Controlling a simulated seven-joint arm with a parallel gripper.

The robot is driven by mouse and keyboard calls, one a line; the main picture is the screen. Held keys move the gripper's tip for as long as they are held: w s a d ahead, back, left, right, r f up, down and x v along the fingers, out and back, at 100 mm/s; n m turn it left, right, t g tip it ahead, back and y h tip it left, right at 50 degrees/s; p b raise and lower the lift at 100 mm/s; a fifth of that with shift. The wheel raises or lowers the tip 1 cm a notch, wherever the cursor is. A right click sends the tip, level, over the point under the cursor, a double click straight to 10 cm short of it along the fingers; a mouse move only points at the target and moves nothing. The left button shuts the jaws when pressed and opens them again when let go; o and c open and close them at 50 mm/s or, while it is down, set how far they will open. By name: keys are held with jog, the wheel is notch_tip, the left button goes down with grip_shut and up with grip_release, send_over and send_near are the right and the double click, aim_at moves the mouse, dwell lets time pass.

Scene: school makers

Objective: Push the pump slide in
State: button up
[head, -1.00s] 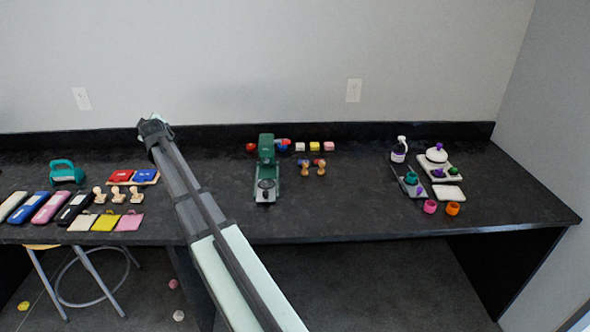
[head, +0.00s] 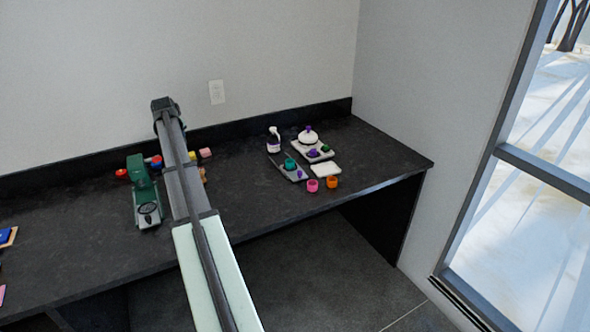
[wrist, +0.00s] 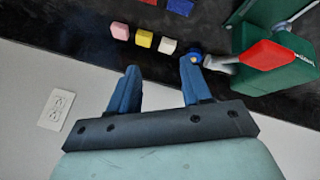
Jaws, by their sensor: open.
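The bottle is not in the wrist view.
A white kettle-like pot (head: 308,137), pink cup (head: 312,186) and orange cup (head: 332,182) are near the bottle.

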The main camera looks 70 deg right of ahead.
jog(key=s+d+m+g+y, duration=0.1)
jog(key=s+d, duration=0.3)
jog(key=s, duration=0.3)
jog(key=s+d+f+m+g, duration=0.1)
jog(key=s+d+m, duration=0.1)
jog(key=s+d, duration=0.35)
jog(key=s+d+m+g+y, duration=0.1)
jog(key=s+d, duration=0.1)
jog(key=s, duration=0.6)
jog(key=m+y, duration=0.3)
jog(key=m, duration=0.1)
send_over(300, 171)
jog(key=shift+g, duration=0.4)
notch_tip(300, 171, down, 14)
jog(key=shift+a+r, duration=0.1)
grip_shut()
